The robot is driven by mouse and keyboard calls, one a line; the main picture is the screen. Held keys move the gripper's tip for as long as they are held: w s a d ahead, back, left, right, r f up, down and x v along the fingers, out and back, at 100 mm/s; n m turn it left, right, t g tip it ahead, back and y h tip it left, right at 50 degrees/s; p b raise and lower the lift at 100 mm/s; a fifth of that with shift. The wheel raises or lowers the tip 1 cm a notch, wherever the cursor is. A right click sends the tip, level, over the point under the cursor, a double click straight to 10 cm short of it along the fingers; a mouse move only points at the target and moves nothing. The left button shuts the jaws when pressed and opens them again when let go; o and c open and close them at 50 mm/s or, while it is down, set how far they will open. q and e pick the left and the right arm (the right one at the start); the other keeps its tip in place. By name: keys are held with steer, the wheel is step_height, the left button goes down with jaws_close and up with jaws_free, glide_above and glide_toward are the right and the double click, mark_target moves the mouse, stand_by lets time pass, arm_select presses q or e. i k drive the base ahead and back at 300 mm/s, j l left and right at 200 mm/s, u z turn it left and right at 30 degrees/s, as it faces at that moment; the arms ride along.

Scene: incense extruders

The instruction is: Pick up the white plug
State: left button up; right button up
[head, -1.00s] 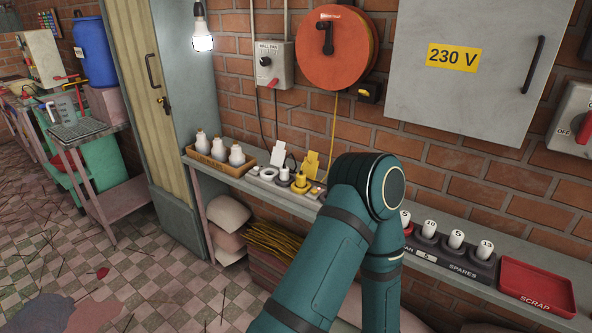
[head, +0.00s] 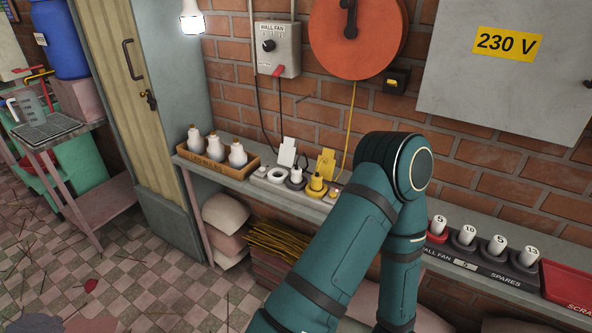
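A small white plug-like piece (head: 296,175) stands upright on the wall shelf (head: 232,183), in a dark seat beside a white ring-shaped socket (head: 277,176). A yellow plug-like piece (head: 316,184) stands just to its right. A white card (head: 287,152) and a yellow card (head: 326,162) stand behind them. A teal arm of mine rises from the bottom, right of these pieces, and hides part of the shelf. Neither gripper shows in the head view.
A wooden tray (head: 207,167) with several white bulbs sits left of the pieces. To the right are a dark rack (head: 478,267) of numbered white fuses and a red scrap tray (head: 570,287). A wall fan switch box (head: 279,50) hangs above. The tiled floor (head: 150,285) at left is mostly open.

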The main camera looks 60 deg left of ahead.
mark_target(296, 179)
steer(key=j, duration=0.5)
steer(key=k+j, duration=0.1)
steer(key=j, duration=0.4)
steer(key=k+j+z, duration=0.1)
steer(key=j, duration=0.9)
steer(key=k+z, duration=0.05)
